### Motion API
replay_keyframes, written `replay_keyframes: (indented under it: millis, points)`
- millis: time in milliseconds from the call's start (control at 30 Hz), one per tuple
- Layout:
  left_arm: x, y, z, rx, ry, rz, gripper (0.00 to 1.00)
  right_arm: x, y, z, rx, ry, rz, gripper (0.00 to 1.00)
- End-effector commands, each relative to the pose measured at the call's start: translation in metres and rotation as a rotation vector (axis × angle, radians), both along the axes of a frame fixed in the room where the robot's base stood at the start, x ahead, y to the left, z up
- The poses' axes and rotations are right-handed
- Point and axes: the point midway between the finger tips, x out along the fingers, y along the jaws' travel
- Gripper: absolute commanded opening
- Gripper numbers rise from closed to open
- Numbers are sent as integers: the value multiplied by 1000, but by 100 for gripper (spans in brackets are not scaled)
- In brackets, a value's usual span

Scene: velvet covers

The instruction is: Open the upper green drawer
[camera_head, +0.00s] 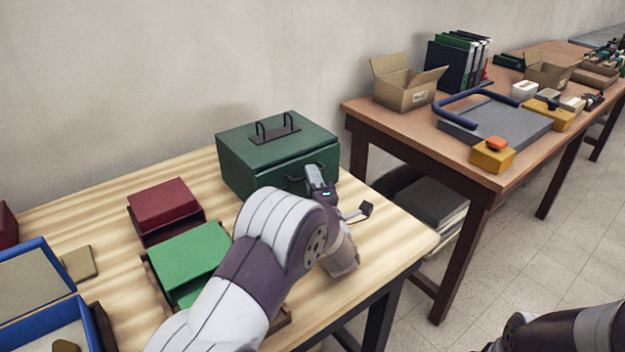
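A dark green metal box (262,150) with a black carrying handle on its lid stands at the back right of the pale wooden table. Its drawer front faces me, with a dark handle (294,178) partly in view. My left gripper (318,178) is at the right part of this front, close to the handle. My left forearm and wrist cover the lower part of the front. The fingertips are too small and hidden to tell whether they are open, shut or touching the handle. My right arm shows at the lower right edge, with no gripper visible.
A bright green box (190,255) and a dark red box (163,205) stand left of my arm. Blue-rimmed trays (88,320) lie at the left. A brown table (400,130) at the right holds a cardboard box (405,88) and binders (455,62).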

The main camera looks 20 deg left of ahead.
Motion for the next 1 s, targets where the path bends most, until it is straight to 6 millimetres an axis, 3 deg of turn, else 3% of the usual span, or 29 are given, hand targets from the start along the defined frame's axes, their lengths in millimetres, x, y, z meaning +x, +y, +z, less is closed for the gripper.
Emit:
replay_keyframes:
  millis: [1000]
  points:
    - [0, 0, -1, 0, 1, 0, 0, 0, 0, 0, 0, 0, 0, 43]
